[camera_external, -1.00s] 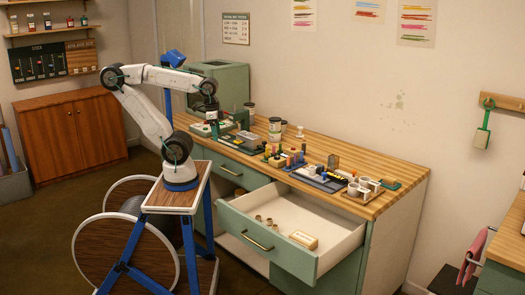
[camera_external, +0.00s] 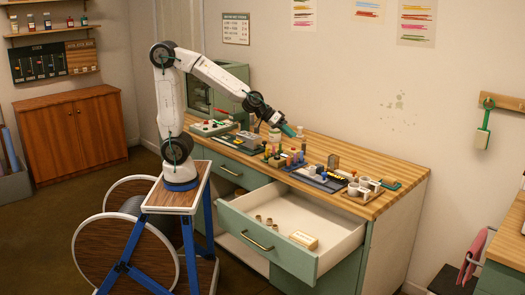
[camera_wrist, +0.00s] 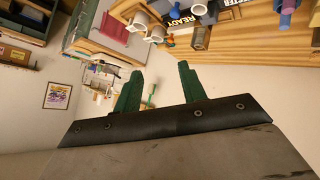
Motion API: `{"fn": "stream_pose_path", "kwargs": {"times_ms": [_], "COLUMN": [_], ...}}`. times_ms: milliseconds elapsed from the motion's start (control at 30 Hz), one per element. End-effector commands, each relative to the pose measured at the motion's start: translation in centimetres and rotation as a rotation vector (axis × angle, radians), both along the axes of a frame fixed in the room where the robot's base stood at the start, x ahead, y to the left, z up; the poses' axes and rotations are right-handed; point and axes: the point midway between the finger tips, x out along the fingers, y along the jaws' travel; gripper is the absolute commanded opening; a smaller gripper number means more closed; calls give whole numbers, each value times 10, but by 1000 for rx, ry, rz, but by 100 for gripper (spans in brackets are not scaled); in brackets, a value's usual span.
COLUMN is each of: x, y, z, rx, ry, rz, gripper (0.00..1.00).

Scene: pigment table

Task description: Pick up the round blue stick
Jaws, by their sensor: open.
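My gripper (camera_external: 291,131) is over the back part of the wooden counter, pointing down to the right. In the wrist view its two green fingers (camera_wrist: 158,82) stand apart with nothing between them. A blue stick (camera_wrist: 287,8) shows at the top right edge of the wrist view, well away from the fingers and partly cut off.
White cups (camera_external: 356,187) stand on a tray at the counter's right end. A dark board marked READY (camera_wrist: 183,17) lies near the sticks. An open drawer (camera_external: 290,222) juts out in front, holding small items. Devices stand on the counter's left part.

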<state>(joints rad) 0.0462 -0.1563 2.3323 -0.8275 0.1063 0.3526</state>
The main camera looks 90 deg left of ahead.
Motion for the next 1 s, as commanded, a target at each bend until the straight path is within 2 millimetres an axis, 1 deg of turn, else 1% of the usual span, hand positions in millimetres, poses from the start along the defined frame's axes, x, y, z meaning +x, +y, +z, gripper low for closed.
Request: {"fn": "stream_pose_path", "kwargs": {"times_ms": [33,67,100,167,200,233,300,400,500,600,700,900,1000], "x": [25,38,53,70,77,81,84,76,64,56,53,59,63], "y": [12,22,35,57,72,83,108,135,151,159,165,182,188], "z": [-13,-19,-28,-45,-57,-67,-91,-120,-138,-148,-152,-163,-166], "rx": [8,19,39,79,113,144,220,332,421,471,492,494,493], "ry": [-25,-43,-61,-76,-78,-75,-57,-10,34,64,77,77,76], "rz": [88,147,226,350,436,498,639,807,917,978,1002,1006,1003], "gripper": [41,41,41,41,41,41,41,41,41,41,41,41,41]}}
